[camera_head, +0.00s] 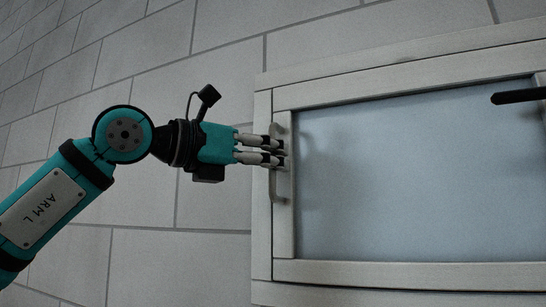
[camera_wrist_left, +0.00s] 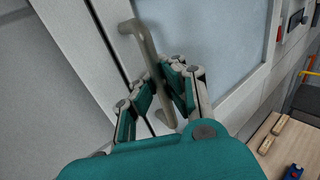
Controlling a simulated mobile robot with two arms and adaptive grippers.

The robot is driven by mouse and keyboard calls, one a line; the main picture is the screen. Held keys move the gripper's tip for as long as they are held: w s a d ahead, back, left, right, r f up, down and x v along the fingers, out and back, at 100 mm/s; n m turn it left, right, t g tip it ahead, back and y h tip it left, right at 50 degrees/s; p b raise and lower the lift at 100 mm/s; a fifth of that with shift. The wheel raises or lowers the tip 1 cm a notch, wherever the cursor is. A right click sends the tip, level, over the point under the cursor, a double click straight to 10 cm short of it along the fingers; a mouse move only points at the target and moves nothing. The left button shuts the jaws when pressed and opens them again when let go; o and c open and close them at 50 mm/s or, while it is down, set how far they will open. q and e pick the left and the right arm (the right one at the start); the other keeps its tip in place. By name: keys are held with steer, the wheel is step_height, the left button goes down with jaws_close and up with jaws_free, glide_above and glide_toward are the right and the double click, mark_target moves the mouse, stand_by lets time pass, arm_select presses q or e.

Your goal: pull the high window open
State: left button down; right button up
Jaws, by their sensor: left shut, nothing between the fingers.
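The high window (camera_head: 420,165) is a pale frosted pane in an off-white wooden sash. The sash sits in its frame, with only a thin dark line along the left side. A grey bar handle (camera_head: 278,190) stands upright on the sash's left stile. It also shows in the left wrist view (camera_wrist_left: 147,48). My left gripper (camera_head: 281,151) is at the handle's middle and upper part, with its fingers shut and its tips partly overlapping the bar. In the wrist view the bar runs past the fingers (camera_wrist_left: 160,85); contact cannot be told. My right gripper is out of view.
A grey block wall (camera_head: 150,255) surrounds the frame, clear left of the window. A dark rod (camera_head: 518,97) juts in at the upper right, before the pane. In the wrist view, a wooden surface (camera_wrist_left: 258,135) at lower right bears small wooden pieces and a blue object (camera_wrist_left: 293,172).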

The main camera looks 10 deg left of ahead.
arm_select(q)
steer(key=s+a+f+m+t+h+b, duration=0.1)
steer(key=s+b, duration=0.5)
steer(key=b, duration=0.7)
step_height(320, 180, down, 2)
steer(key=shift+s+a+m+t+h, duration=0.2)
steer(key=shift+s+m+t+h, duration=0.25)
steer(key=shift+m+h, duration=0.5)
steer(key=c, duration=2.1)
jaws_free()
steer(key=o, duration=0.7)
steer(key=shift+a, duration=0.1)
